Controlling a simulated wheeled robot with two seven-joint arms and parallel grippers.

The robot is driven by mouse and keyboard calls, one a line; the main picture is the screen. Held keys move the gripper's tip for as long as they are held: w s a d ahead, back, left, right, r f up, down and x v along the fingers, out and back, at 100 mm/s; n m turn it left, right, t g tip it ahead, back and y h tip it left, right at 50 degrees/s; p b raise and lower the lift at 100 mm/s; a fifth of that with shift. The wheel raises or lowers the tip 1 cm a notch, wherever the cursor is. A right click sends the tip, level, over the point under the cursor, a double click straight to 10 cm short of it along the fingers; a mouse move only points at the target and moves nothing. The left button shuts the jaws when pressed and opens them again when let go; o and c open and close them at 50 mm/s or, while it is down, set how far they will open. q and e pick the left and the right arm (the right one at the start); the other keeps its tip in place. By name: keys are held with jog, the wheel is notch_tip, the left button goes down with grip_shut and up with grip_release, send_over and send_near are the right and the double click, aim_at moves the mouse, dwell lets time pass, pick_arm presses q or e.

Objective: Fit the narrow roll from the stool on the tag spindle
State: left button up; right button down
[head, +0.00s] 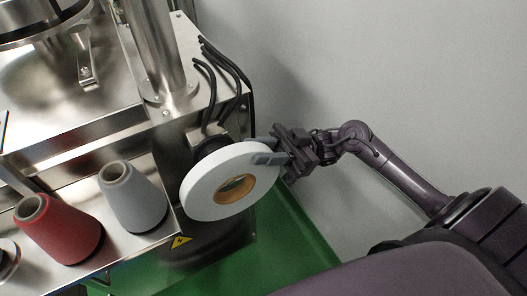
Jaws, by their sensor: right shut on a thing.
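The narrow roll (208,188) is a white disc with an orange-brown core. It is held upright at the machine's right end, its flat face toward me. My right gripper (268,157) is shut on the upper right rim of the roll. A dark round part with a metal block shows just behind the roll's upper left edge. The roll hides most of what lies behind it, so I cannot tell whether its core is around the tag spindle. The stool and my left gripper are not in view.
The steel machine (70,140) fills the left side, with a vertical column (158,50) and black cables (238,72) above the roll. A grey cone (140,205) and a red cone (65,232) stand on its lower shelf. Green floor (290,235) and a bare wall lie to the right.

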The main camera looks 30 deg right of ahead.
jog(key=w+b, duration=0.3)
jog(key=w, duration=0.3)
jog(key=shift+w, duration=0.15)
dwell(1.8)
jog(key=shift+w+d+b, duration=0.25)
jog(key=shift+w+b, duration=0.1)
jog(key=shift+b, duration=0.4)
jog(key=shift+s, duration=0.15)
jog(key=shift+s+a+p, duration=0.15)
jog(key=shift+s+p, duration=1.3)
jog(key=shift+s, duration=0.55)
jog(key=shift+s+a+p, duration=0.1)
jog(key=shift+s+p, duration=1.3)
jog(key=shift+s, duration=0.6)
